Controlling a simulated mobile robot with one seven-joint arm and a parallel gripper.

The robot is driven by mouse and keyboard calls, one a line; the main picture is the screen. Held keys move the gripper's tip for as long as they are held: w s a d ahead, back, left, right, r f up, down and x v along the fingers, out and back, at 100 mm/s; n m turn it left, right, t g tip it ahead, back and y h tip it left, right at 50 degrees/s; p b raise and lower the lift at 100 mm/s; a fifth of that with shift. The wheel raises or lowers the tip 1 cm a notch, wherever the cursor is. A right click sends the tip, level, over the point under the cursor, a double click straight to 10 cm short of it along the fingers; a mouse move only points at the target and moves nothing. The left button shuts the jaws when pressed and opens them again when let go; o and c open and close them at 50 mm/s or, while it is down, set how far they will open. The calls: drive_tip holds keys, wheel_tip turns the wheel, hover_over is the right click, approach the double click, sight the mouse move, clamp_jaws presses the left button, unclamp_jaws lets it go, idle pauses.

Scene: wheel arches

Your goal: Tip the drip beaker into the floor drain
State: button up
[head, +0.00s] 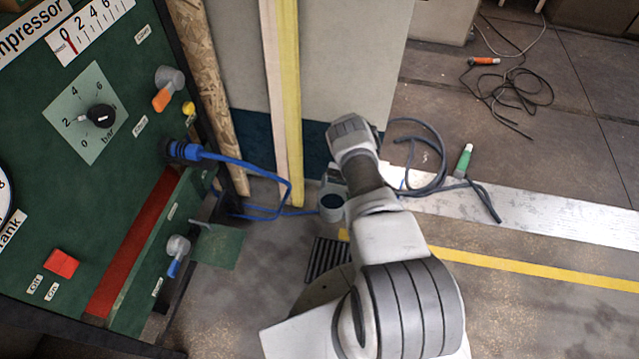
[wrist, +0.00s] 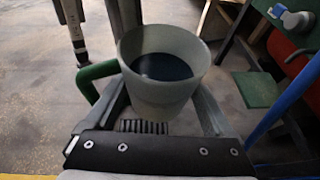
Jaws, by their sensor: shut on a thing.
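The drip beaker (wrist: 136,88) is a pale, cloudy cup with dark liquid inside and a green handle (wrist: 88,76) on its left in the wrist view. My gripper (wrist: 163,82) is shut on it, with a finger along each side. The beaker looks about upright. In the head view the beaker (head: 331,203) shows just below my wrist, partly hidden by it. The floor drain (head: 327,262) is a dark slatted grate in the floor, nearer to me than the beaker and partly hidden by my arm. A slatted patch (wrist: 140,127) shows below the beaker in the wrist view.
A green compressor panel (head: 60,180) with knobs and valves fills the left. A blue hose (head: 240,163) runs from it to the floor near the beaker. Boards (head: 285,100) lean behind.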

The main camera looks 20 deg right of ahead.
drive_tip(key=s+d+f+n+g+h+b, duration=0.1)
drive_tip(key=s+f+n+h+b, duration=0.1)
drive_tip(key=f, duration=0.3)
drive_tip(key=shift+s+n, duration=0.3)
drive_tip(key=shift+s, duration=0.3)
drive_tip(key=shift+d, duration=0.1)
